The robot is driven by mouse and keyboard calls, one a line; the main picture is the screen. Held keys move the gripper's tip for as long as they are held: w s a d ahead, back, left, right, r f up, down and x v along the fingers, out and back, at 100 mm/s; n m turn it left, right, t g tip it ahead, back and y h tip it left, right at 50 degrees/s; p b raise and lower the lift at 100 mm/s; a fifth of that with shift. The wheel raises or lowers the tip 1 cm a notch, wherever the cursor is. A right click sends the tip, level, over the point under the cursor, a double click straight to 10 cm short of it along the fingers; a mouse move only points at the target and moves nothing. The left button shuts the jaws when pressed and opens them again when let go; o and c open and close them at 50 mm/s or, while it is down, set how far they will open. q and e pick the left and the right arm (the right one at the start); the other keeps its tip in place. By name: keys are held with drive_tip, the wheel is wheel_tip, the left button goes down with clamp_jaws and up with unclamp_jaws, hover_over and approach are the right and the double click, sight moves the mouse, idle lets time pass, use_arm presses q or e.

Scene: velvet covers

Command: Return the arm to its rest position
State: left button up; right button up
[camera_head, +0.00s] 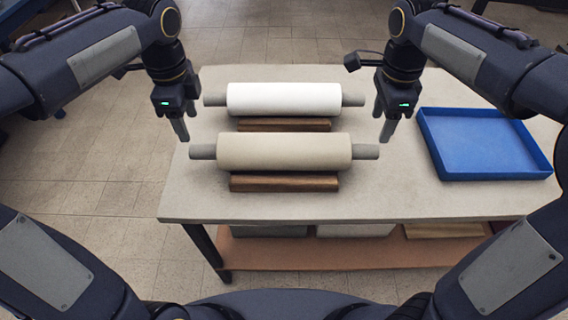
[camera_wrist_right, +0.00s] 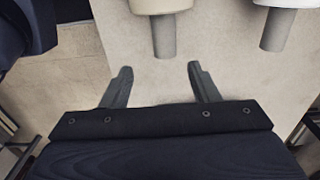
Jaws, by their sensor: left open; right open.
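My left gripper (camera_head: 182,128) is open and empty, pointing down just left of the two rolls and apart from them. My right gripper (camera_head: 387,127) is open and empty, to the right of the rolls over the table. Its two fingers (camera_wrist_right: 158,85) show apart in the right wrist view with nothing between them. A cream roll (camera_head: 284,151) with grey end cores lies across the table nearer me; one end of it shows in the right wrist view (camera_wrist_right: 158,6). A white roll (camera_head: 284,98) lies behind it.
The rolls lie by brown wooden supports (camera_head: 284,184) on the pale table (camera_head: 400,200). An empty blue tray (camera_head: 485,175) stands at the table's right. A lower shelf (camera_head: 320,256) holds several flat items. Table surface between the right gripper and the tray is clear.

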drive_tip(key=shift+r, duration=0.1)
idle(0.4)
use_arm(q)
drive_tip(key=s+r+n+t+h+p, duration=0.2)
drive_tip(key=s+n+p, duration=0.2)
drive_tip(key=s+n, duration=0.5)
drive_tip(key=s+r+n+t+h+p, duration=0.1)
drive_tip(key=s+n+p, duration=0.4)
drive_tip(key=s+n, duration=0.5)
drive_tip(key=s+r+t, duration=0.1)
drive_tip(key=s+t, duration=0.1)
drive_tip(key=shift+a+n+t+h, duration=0.3)
drive_tip(key=shift+a+h, duration=0.05)
drive_tip(key=shift+h, duration=0.05)
use_arm(e)
drive_tip(key=s+r+n+t+y, duration=0.2)
drive_tip(key=s+n, duration=0.6)
drive_tip(key=s, duration=0.2)
drive_tip(key=s+r+n+t+y, duration=0.1)
drive_tip(key=s+r+n+t, duration=0.1)
drive_tip(key=s+n, duration=0.6)
drive_tip(key=s+t, duration=0.1)
drive_tip(key=s, duration=0.2)
drive_tip(key=shift+d+t+y, duration=0.3)
drive_tip(key=shift+d+y, duration=0.05)
drive_tip(key=shift+y, duration=0.05)
use_arm(q)
drive_tip(key=shift+s, duration=0.1)
use_arm(e)
drive_tip(key=shift+s, duration=0.1)
